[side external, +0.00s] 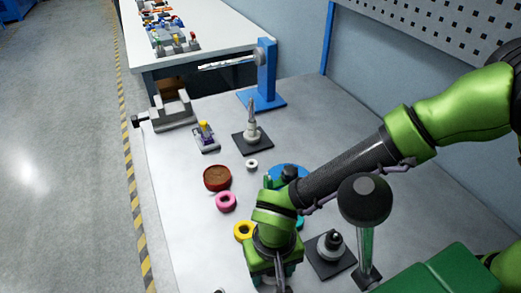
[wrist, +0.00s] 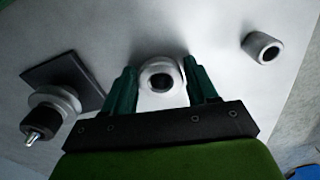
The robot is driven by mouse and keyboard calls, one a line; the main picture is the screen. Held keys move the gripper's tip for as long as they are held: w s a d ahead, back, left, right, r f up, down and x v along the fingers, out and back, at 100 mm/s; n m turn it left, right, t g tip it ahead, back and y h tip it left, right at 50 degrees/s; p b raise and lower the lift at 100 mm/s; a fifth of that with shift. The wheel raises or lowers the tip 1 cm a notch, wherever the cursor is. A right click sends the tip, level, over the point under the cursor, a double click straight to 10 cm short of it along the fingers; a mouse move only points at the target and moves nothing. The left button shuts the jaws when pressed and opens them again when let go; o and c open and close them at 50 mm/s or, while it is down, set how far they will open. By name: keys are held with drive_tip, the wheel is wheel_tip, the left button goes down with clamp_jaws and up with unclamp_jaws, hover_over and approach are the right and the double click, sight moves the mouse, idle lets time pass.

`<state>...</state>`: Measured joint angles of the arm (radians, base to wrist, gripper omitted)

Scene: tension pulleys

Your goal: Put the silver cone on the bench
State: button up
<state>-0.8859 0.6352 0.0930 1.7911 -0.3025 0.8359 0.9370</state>
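A silver round piece with a dark hole (wrist: 160,80) sits between my two fingers in the wrist view. It may be the silver cone, but its cone shape does not show clearly from this end. My gripper (wrist: 160,75) has a finger on each side of it, close against it; I cannot tell whether they press on it. Another silver piece, short and hollow (wrist: 262,47), lies apart at the upper right. In the side view my gripper (side external: 270,284) is low at the bottom edge, its fingertips mostly cut off. The grey bench (side external: 180,190) lies under it.
A black-based stand with a silver stepped part (wrist: 50,115) is left of my gripper in the wrist view. In the side view, stands (side external: 251,132) and (side external: 330,247), a brown bowl (side external: 217,178), pink ring (side external: 226,202) and yellow ring (side external: 243,231) occupy the bench. Its left strip is clear.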

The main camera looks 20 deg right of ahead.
drive_tip(key=shift+o, duration=1.3)
drive_tip(key=shift+r, duration=0.15)
wheel_tip(320, 180, up, 12)
drive_tip(key=w+d+r+t+y, duration=0.1)
drive_tip(key=w+d+r, duration=0.2)
drive_tip(key=d+r, duration=0.35)
drive_tip(key=s+d+r+m+t, duration=0.1)
drive_tip(key=s+d+r+t, duration=0.1)
drive_tip(key=d, duration=1)
drive_tip(key=s+d+r+m+t+y, duration=0.1)
drive_tip(key=s+d+r+t, duration=0.1)
drive_tip(key=d, duration=1.1)
drive_tip(key=shift+d+r+t, duration=0.25)
drive_tip(key=shift+r+t, duration=0.35)
drive_tip(key=shift+t, duration=0.5)
